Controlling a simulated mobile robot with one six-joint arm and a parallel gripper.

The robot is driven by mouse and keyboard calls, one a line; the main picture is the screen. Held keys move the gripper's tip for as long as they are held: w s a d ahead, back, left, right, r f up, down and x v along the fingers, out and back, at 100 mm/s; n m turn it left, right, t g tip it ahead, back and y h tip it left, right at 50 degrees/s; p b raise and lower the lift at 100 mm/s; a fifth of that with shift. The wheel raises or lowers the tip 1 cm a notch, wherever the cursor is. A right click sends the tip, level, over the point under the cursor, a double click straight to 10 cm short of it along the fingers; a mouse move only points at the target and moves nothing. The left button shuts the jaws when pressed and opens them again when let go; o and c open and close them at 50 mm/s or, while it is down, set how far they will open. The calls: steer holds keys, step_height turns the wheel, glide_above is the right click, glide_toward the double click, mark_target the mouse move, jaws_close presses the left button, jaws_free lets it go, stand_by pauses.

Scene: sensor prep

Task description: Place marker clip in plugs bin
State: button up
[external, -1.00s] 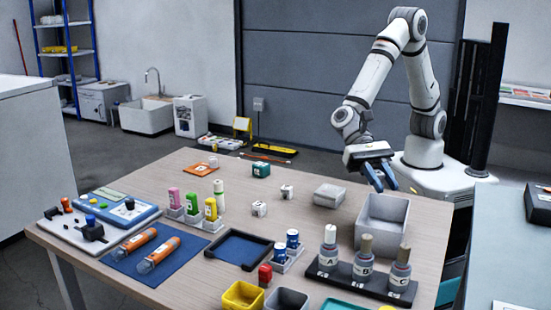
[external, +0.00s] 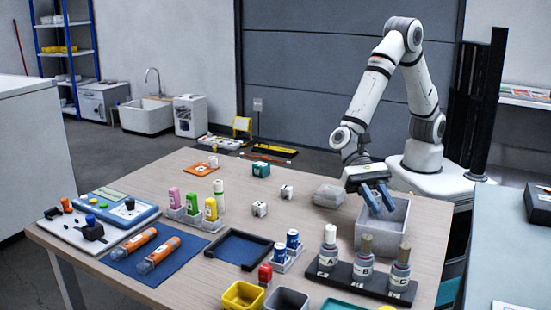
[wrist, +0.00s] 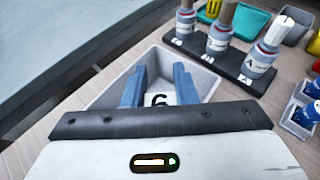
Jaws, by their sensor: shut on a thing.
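My gripper (external: 384,211) is over the open grey bin (external: 380,242) at the right of the table, fingertips pointing down at its opening. In the wrist view its two blue fingers (wrist: 160,67) are apart, with a white block (wrist: 159,99) bearing a black mark between them. The block is mostly hidden by the gripper body, and it does not show in the external view. The grey bin (wrist: 97,103) surrounds the fingers in the wrist view. No label saying plugs is readable on it.
Bottles marked A, B and C (external: 363,258) stand in a black rack close in front of the bin. A grey lump-like box (external: 328,195) lies left of it. White marked cubes (external: 259,208) sit mid-table. A yellow bin (external: 243,296) is at the front edge.

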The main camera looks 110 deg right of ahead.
steer(key=o, duration=1)
steer(key=shift+f, duration=0.1)
steer(key=shift+c, duration=0.2)
steer(key=shift+r+p, duration=0.6)
steer(key=shift+r, duration=0.05)
steer(key=v, duration=1.2)
steer(key=s+d+r+n+t+h, duration=0.1)
steer(key=s+d+n+h, duration=0.5)
steer(key=d, duration=0.8)
steer(key=s+d+r+n+t+h, duration=0.1)
steer(key=s+d+n+h, duration=0.6)
steer(key=s+d+n, duration=0.5)
steer(key=s+d, duration=0.1)
steer(key=d, duration=0.2)
steer(key=shift+s+p, duration=0.25)
steer(key=shift+p, duration=0.1)
steer(key=shift+d, duration=0.1)
